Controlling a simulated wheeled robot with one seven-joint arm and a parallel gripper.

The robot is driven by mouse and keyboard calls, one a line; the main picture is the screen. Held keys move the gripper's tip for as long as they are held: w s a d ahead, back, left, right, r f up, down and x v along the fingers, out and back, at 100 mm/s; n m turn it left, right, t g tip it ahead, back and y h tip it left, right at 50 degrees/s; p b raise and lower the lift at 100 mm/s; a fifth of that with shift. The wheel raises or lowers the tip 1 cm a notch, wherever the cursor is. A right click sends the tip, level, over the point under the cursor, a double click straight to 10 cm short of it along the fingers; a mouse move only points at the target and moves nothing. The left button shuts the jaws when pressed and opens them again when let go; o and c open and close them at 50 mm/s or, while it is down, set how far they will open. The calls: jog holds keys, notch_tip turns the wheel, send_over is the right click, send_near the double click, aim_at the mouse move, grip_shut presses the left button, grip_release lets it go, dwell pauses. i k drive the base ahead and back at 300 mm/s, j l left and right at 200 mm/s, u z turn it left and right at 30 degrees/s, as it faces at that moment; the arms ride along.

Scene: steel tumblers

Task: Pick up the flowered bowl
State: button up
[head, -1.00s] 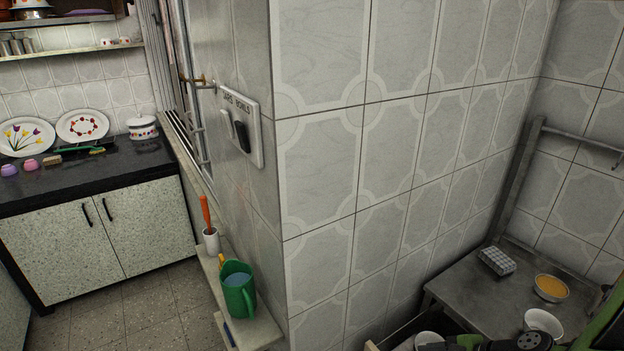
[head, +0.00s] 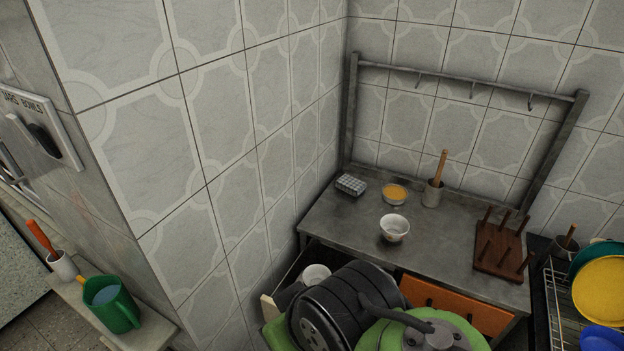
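A white bowl (head: 394,229) with small reddish marks on its side stands upright on the metal table (head: 340,225), near its middle. It looks like the flowered bowl, but the pattern is too small to make out fully. It seems empty. My gripper's fingers do not show; only dark and green parts of my own body fill the bottom of the head view, in front of the table.
Behind the bowl are a bowl of orange contents (head: 395,194), a checked box (head: 351,185) and a pot with a wooden pestle (head: 433,192). A wooden peg rack (head: 500,250) stands right. A white container (head: 316,276) sits lower left. A tiled wall corner juts out left.

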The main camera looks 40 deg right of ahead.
aim_at(394, 228)
jog(key=z, duration=1.8)
